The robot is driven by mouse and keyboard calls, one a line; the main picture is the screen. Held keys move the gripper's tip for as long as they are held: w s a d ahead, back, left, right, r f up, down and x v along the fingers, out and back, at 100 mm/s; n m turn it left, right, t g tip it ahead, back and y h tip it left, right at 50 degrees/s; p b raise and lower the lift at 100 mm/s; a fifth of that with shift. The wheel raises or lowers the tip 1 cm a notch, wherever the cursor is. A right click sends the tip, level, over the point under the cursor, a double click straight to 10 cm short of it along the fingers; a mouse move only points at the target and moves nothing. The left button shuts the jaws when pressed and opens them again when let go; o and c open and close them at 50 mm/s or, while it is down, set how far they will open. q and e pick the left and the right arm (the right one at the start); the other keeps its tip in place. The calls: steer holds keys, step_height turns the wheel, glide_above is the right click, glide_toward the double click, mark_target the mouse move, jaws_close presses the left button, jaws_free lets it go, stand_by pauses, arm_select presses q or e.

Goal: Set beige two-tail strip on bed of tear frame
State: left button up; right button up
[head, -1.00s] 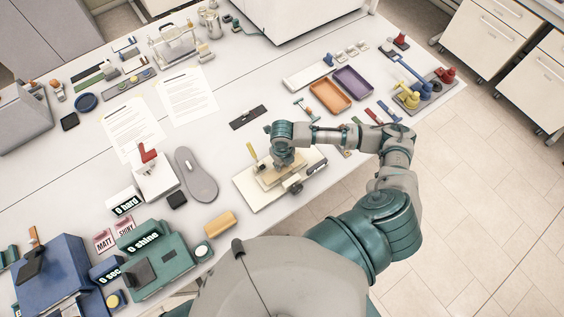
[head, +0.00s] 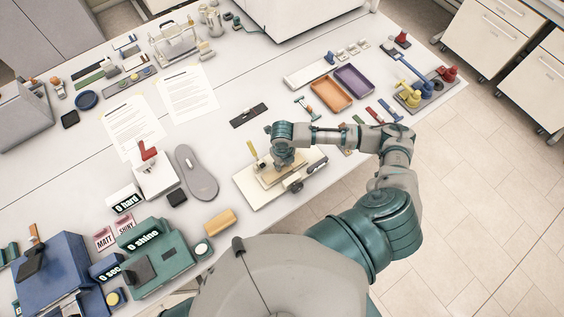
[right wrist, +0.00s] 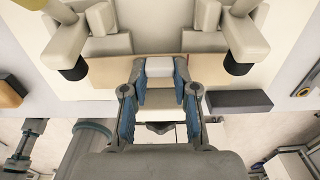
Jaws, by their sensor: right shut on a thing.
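The tear frame is a cream base plate (head: 252,196) near the table's front edge, with a yellow upright and dark-ended parts. My right gripper (head: 281,163) is low over its bed, pointing down. In the right wrist view my right gripper (right wrist: 160,72) has its blue-padded fingers shut on a pale block-like part (right wrist: 160,66), which I take as part of the beige two-tail strip. The strip's outline blends with the tan bed (right wrist: 104,76), and I cannot tell whether it touches. Two cream arms with black tips flank the fingers. My left gripper is out of view.
A grey insole (head: 197,174) and a tan block (head: 219,222) lie left of the frame. A dark bar (head: 248,116) lies behind it. Orange (head: 330,107) and purple trays stand back right. The table edge is close in front.

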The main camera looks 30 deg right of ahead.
mark_target(283, 167)
steer(key=shift+d+f, duration=0.15)
steer(key=shift+f, duration=0.25)
steer(key=o, duration=1)
steer(key=shift+r, duration=0.35)
step_height(283, 167, up, 11)
steer(key=shift+r, duration=0.15)
